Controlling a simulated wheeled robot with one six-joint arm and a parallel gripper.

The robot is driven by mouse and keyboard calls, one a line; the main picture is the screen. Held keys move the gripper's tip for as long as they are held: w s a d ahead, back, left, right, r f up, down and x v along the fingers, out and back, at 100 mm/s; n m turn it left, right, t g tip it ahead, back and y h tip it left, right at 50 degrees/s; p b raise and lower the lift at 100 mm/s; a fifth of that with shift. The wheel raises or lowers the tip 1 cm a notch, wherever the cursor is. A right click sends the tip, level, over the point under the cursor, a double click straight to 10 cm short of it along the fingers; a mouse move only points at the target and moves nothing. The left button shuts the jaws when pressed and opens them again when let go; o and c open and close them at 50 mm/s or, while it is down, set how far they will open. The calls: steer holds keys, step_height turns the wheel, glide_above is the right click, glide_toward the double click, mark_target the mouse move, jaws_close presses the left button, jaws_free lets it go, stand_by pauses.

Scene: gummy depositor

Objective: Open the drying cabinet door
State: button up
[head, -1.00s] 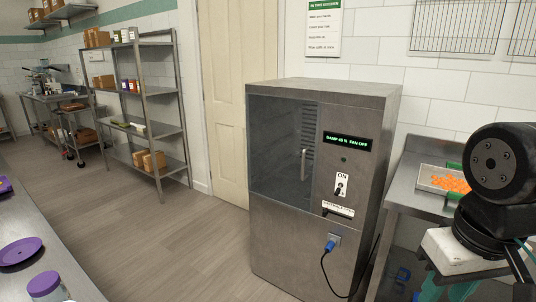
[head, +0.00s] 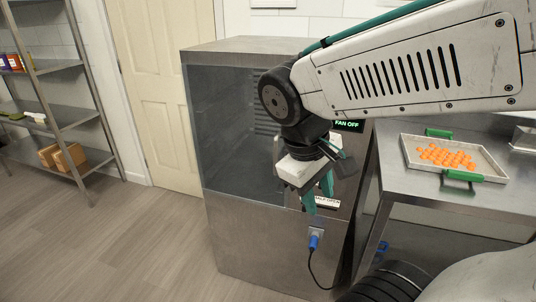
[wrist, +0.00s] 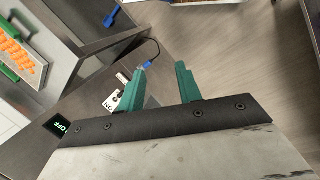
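The drying cabinet (head: 240,235) is a grey steel box standing on the floor. Its dark glass door (head: 225,130) at the upper left of the front looks closed. The door's handle is largely or wholly hidden behind my arm and gripper in the head view. My gripper (head: 318,197) hangs in front of the cabinet's right front part, fingers pointing down. In the wrist view my gripper (wrist: 164,78) has its two teal fingers apart with nothing held between them. The "FAN OFF" display (head: 347,125) is partly covered by my arm.
A steel table (head: 400,205) stands close to the cabinet's right, with a tray (head: 489,168) of orange gummies and green handles. A blue plug (head: 314,241) with a cable sits on the cabinet's lower front. Floor (head: 130,245) at the left is clear.

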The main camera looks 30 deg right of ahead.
steer(key=w+d+f+n+g+h, duration=0.2)
steer(key=w+d+n+h, duration=0.2)
steer(key=w+d+h, duration=0.25)
steer(key=n+t+h, duration=0.7)
steer(key=n+t, duration=0.4)
steer(key=n, duration=0.7)
glide_toward(274, 157)
steer(key=x, duration=0.3)
steer(key=shift+y, duration=0.25)
steer(key=x, duration=0.7)
steer(key=shift+w+d+r, duration=0.1)
steer(key=shift+d, duration=0.25)
jaws_close()
